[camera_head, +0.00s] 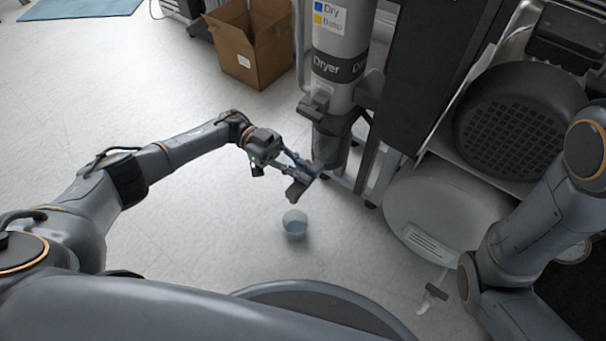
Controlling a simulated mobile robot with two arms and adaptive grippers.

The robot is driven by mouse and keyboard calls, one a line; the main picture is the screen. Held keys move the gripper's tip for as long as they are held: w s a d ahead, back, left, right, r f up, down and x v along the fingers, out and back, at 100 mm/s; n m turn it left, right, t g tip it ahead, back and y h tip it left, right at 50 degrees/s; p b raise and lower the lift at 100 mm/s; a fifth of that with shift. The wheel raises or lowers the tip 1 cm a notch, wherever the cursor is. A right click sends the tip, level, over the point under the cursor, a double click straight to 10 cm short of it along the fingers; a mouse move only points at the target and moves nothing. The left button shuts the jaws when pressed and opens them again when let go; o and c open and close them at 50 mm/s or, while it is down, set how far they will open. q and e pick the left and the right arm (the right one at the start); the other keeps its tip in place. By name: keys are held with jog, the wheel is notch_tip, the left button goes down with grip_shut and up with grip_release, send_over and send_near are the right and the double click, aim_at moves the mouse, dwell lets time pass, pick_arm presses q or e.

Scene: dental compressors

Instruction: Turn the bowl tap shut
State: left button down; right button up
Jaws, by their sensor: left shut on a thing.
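The dark, see-through bowl (330,146) hangs at the foot of the grey dryer column (337,50). My left gripper (307,181) reaches in from the left, with its fingertips just below the bowl. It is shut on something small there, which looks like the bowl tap. The fingers hide the tap, so I cannot tell its handle's angle. A clear cup (295,223) with bluish liquid stands on the floor below the gripper. My right arm shows at the right, but its gripper is out of view.
A black ribbed motor or pump (522,120) and a pale tank (440,215) stand at the right. A small valve (432,297) shows near the floor below the tank. An open cardboard box (250,45) is behind. The floor at left is clear.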

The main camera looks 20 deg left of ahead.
dwell(0.5)
pick_arm(q)
jog(key=c, duration=1.4)
grip_release()
jog(key=shift+d, duration=0.1)
jog(key=shift+o, duration=0.2)
jog(key=v, duration=0.7)
jog(key=shift+a, duration=0.25)
